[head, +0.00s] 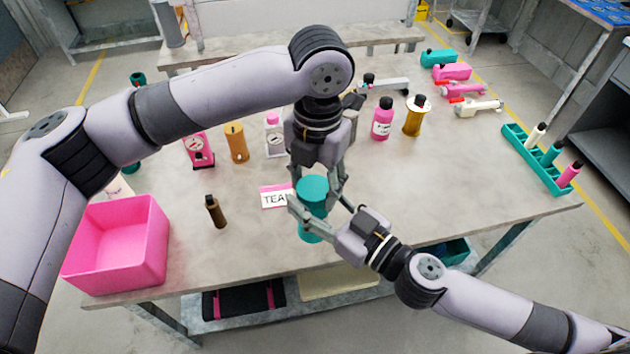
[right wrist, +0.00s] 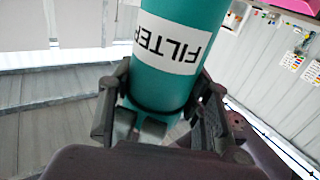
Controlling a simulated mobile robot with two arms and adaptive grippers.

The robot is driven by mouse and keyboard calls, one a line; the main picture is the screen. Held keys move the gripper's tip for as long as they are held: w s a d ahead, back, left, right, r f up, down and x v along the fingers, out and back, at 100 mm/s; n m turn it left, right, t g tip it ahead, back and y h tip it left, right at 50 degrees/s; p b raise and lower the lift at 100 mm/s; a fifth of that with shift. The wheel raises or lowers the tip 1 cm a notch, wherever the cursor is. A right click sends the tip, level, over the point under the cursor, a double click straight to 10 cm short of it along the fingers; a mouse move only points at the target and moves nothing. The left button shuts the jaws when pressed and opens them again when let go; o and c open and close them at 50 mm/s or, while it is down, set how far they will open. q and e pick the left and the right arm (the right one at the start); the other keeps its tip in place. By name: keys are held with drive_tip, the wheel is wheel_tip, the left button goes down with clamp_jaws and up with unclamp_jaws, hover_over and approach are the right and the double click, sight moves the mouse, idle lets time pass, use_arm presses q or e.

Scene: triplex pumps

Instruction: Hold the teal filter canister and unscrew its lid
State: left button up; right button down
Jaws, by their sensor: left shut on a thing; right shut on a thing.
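The teal filter canister (head: 311,232) stands upright near the front middle of the table, with its teal lid (head: 313,186) on top. My left gripper (head: 317,187) comes down from above and is shut on the lid. My right gripper (head: 318,209) reaches in from the right and is shut on the canister body below the lid. In the right wrist view, the canister (right wrist: 180,50) sits between the two fingers of my right gripper (right wrist: 160,98), and its white FILTER label reads upside down. The lid cannot be made out there.
A white card reading TEA (head: 275,197) lies just left of the canister. A dark brown bottle (head: 215,211) and a pink bin (head: 117,245) are farther left. Pink (head: 382,120) and gold (head: 414,117) bottles stand behind. A teal rack (head: 535,160) is at right.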

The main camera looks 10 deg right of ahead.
use_arm(q)
drive_tip(key=shift+s+d+n, duration=0.15)
drive_tip(key=shift+n, duration=0.4)
drive_tip(key=shift+s+d+n, duration=0.15)
drive_tip(key=shift+n, duration=0.4)
drive_tip(key=o, duration=1)
drive_tip(key=shift+c, duration=0.2)
drive_tip(key=o, duration=0.3)
drive_tip(key=shift+w+a, duration=0.15)
